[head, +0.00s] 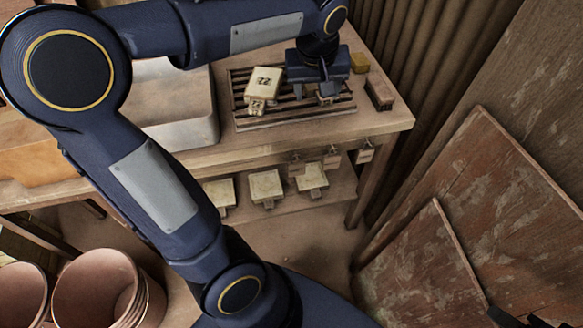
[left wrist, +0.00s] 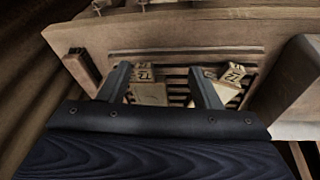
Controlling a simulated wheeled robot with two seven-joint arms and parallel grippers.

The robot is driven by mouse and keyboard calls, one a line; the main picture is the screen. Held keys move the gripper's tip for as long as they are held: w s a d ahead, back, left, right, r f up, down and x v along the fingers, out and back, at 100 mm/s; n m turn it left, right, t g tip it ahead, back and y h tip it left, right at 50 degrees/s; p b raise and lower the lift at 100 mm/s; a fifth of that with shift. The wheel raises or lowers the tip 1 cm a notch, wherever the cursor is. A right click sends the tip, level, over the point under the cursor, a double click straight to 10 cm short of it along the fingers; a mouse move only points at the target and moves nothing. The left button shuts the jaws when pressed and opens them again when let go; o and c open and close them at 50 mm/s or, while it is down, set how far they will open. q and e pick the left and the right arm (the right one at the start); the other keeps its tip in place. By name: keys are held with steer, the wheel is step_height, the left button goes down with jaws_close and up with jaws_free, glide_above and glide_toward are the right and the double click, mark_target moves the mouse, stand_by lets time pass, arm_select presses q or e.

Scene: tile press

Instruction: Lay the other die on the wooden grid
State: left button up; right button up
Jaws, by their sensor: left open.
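The wooden grid (head: 293,119) is a slatted rack on the bench top. One pale die (head: 263,82) with a marked face lies on its left part, its small marked block (head: 257,106) at the front; it shows at right in the left wrist view (left wrist: 228,90). The other die (left wrist: 148,92) is at the slats between my left gripper's fingers (left wrist: 163,88); in the head view the gripper (head: 325,90) mostly hides it. The left gripper is open, its fingers apart from this die as far as I can see. A dark tip at the head view's lower right may be my right gripper (head: 510,317).
A metal basin (head: 170,105) stands left of the grid. Several pale plates (head: 265,188) sit on the shelf below. Clay pots (head: 95,290) stand lower left; boards (head: 480,190) lean at right.

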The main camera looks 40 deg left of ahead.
arm_select(q)
steer(key=s+d+f+m+t+h, duration=0.1)
steer(key=s+d+f+m+h, duration=0.1)
steer(key=s, duration=0.7)
steer(key=s+d+f+m+t+h, duration=0.1)
steer(key=s+d+f+m+h, duration=0.1)
steer(key=s, duration=0.8)
steer(key=d+f+m, duration=0.1)
steer(key=d+m, duration=0.1)
steer(key=shift+s+d+f+t+h, duration=0.25)
steer(key=shift+d+f+t+h, duration=0.05)
steer(key=shift+d+f+h, duration=0.1)
step_height(320, 180, up, 9)
steer(key=p, duration=0.8)
steer(key=shift+p, duration=0.3)
